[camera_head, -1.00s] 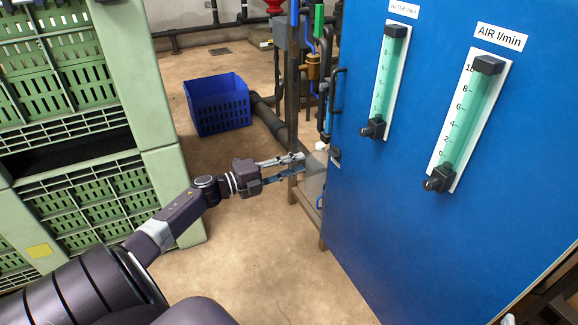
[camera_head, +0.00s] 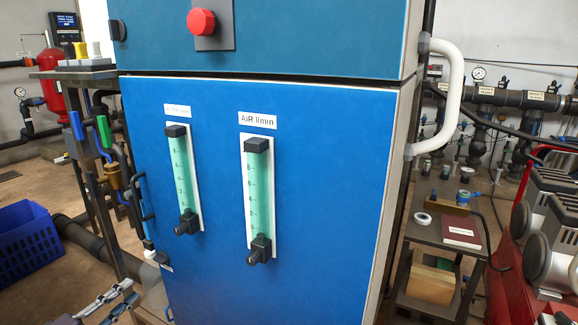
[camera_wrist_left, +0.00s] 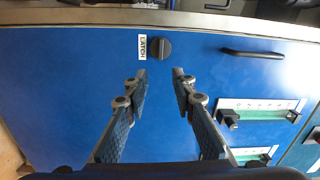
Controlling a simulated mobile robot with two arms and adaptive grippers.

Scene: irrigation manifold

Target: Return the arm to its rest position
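My left gripper (camera_head: 112,304) shows at the bottom left of the head view, its two fingers apart and nothing between them. The left wrist view shows the same open gripper (camera_wrist_left: 159,78) with its fingertips in front of a blue cabinet door (camera_wrist_left: 90,85). A round black knob (camera_wrist_left: 159,48) beside a "LATCH" label (camera_wrist_left: 142,47) lies just beyond the fingertips; I cannot tell the exact gap. The blue cabinet (camera_head: 320,180) fills the middle of the head view. My right gripper is in neither view.
Two flow meters (camera_head: 184,180) and (camera_head: 258,200) stick out from the cabinet front. A blue crate (camera_head: 25,245) stands on the floor at left. A small cart (camera_head: 425,228) and a red machine (camera_head: 515,265) stand at right. Pipes and valves run beside the cabinet's left edge.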

